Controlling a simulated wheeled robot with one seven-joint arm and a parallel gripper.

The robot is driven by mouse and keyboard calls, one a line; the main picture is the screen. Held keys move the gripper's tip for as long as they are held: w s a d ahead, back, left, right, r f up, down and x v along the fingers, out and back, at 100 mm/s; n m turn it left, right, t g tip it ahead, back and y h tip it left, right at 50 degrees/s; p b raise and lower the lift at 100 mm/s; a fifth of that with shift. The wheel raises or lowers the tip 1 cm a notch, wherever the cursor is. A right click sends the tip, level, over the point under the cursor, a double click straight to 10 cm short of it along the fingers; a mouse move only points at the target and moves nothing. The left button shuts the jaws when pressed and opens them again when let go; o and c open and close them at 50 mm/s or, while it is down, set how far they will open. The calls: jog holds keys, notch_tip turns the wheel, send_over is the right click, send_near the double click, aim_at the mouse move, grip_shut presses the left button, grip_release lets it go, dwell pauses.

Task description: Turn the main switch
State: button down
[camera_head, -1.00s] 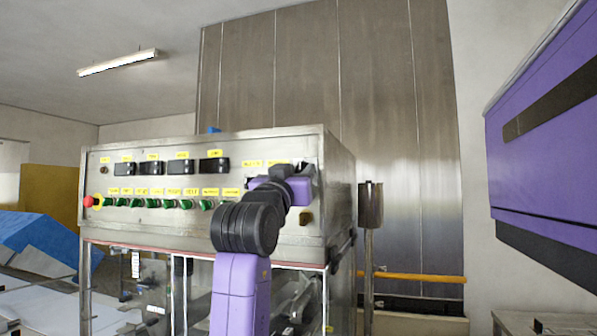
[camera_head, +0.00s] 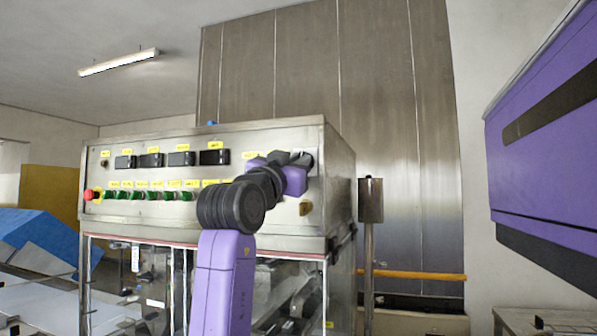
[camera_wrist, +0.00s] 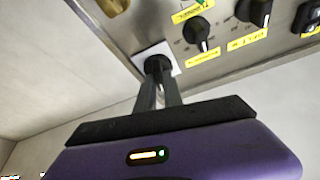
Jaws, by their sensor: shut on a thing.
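The main switch (camera_wrist: 157,64) shows in the wrist view as a black round knob on a white square plate, set in the metal panel. My gripper (camera_wrist: 161,82) has its two fingers closed around this knob. The wrist view is tilted relative to the panel. In the head view my gripper (camera_head: 299,162) is at the upper right of the control panel (camera_head: 232,143). There my wrist and fingers mostly hide the switch, and its exact angle cannot be told.
Smaller black knobs with yellow labels (camera_wrist: 203,33) sit beside the switch. A brass-coloured fitting (camera_head: 305,208) is below it. A red button (camera_head: 90,195) and several green switches (camera_head: 152,195) line the panel's left. A metal post (camera_head: 369,240) stands to the right.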

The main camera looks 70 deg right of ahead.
jog(key=shift+w+r+m+g+y+p, duration=0.15)
jog(key=shift+m+g+y, duration=0.7)
jog(key=shift+m, duration=2.2)
jog(key=shift+s+m+g+y+p, duration=0.2)
jog(key=shift+m+g+y, duration=0.7)
jog(key=shift+m, duration=2.2)
jog(key=shift+w+r+m+g+y+p, duration=0.25)
jog(key=shift+m+g+y, duration=0.6)
jog(key=shift+m, duration=2.2)
jog(key=shift+s+f, duration=0.1)
jog(key=shift+f, duration=0.2)
jog(key=c, duration=1.5)
grip_release()
jog(key=shift+o, duration=0.2)
jog(key=shift+a, duration=0.1)
jog(key=b+v, duration=0.1)
jog(key=v, duration=0.6)
jog(key=shift+a+b, duration=0.3)
jog(key=shift+r, duration=0.1)
